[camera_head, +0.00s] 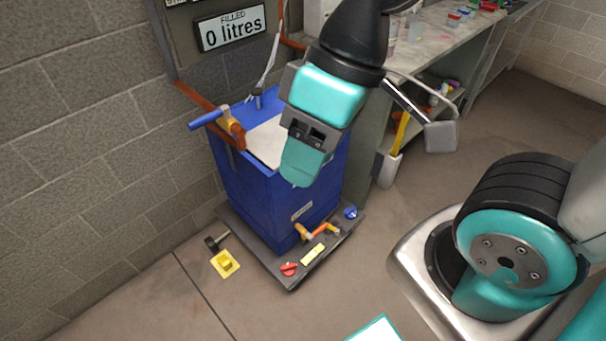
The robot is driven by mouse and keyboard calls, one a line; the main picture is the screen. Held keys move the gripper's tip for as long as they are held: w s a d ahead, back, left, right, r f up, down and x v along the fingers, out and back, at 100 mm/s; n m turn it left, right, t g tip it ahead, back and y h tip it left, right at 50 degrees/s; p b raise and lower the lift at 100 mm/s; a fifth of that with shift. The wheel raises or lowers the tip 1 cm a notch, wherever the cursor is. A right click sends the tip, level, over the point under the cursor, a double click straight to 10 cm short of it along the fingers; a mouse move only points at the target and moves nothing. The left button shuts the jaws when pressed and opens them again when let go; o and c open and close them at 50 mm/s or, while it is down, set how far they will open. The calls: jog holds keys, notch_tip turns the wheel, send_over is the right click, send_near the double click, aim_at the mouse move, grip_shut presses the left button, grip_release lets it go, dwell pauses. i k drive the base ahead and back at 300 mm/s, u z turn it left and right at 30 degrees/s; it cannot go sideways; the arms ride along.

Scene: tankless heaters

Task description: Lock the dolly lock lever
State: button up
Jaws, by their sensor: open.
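The dark dolly (290,278) stands on the floor under a blue tank (250,195). A short black lever (216,242) juts from the dolly's left edge, above a yellow block (225,263) on the floor. A red knob (289,269) is on the dolly's front corner, and a blue knob (350,212) is at its right corner. I cannot tell which part is the lock lever. My teal and black gripper (305,150) hangs in front of the tank, above the dolly, apart from all these parts. It is open, and it hides part of the tank.
A blue-handled valve (210,118) is at the tank's upper left. A brick wall (90,130) stands left and a workbench (450,40) behind. Floor in front is mostly clear.

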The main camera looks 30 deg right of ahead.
aim_at(331, 226)
jog(key=k, duration=0.6)
jog(key=z, duration=0.35)
jog(key=i, duration=1.25)
jog(key=z, duration=0.35)
